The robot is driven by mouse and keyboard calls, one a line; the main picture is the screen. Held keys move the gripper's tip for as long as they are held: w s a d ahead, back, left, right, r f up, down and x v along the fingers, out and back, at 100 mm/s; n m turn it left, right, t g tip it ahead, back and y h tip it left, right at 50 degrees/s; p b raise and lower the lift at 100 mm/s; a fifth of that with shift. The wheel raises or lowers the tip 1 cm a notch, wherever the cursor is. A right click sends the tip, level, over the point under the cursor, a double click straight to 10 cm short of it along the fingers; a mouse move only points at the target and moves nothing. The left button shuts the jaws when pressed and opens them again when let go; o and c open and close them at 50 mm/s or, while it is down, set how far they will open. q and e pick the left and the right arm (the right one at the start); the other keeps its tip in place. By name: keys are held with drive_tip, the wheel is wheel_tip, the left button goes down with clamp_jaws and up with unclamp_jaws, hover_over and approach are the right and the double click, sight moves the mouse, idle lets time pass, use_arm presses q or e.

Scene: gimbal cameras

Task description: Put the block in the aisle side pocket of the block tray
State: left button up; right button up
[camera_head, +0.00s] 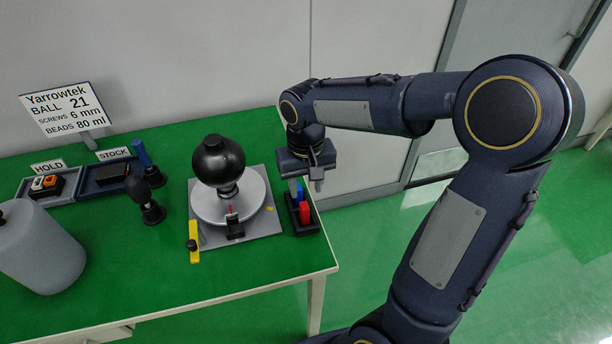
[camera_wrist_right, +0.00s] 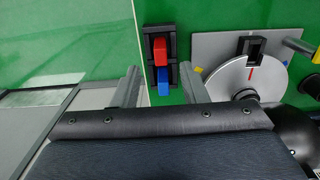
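The block tray (camera_head: 315,228) is a small black tray at the right end of the green table. It holds a red block (camera_head: 305,212) at its near end and a blue block (camera_head: 300,192) behind it. The right wrist view also shows the red block (camera_wrist_right: 160,50) and the blue block (camera_wrist_right: 164,82) in the tray. My right gripper (camera_head: 306,186) is above the tray's far end, with its fingers apart. In the right wrist view nothing is clearly clamped between the fingertips (camera_wrist_right: 163,84). The tray's far end is partly hidden by the gripper. My left gripper is not in view.
Left of the tray, a grey plate (camera_head: 268,228) carries a pale disc (camera_head: 240,205) with a black ball (camera_head: 218,160). A yellow tool (camera_head: 194,240) lies on its left edge. HOLD and STOCK trays, dark-knobbed tools and a grey cylinder (camera_head: 40,250) stand farther left.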

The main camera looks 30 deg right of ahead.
drive_tip(key=s+a+r+t+y, duration=0.2)
drive_tip(key=s, duration=0.6)
drive_tip(key=s+a+r+n+t+y, duration=0.1)
drive_tip(key=s+a+r+t, duration=0.1)
drive_tip(key=s, duration=0.7)
drive_tip(key=shift+t+y, duration=0.4)
drive_tip(key=shift+t, duration=0.4)
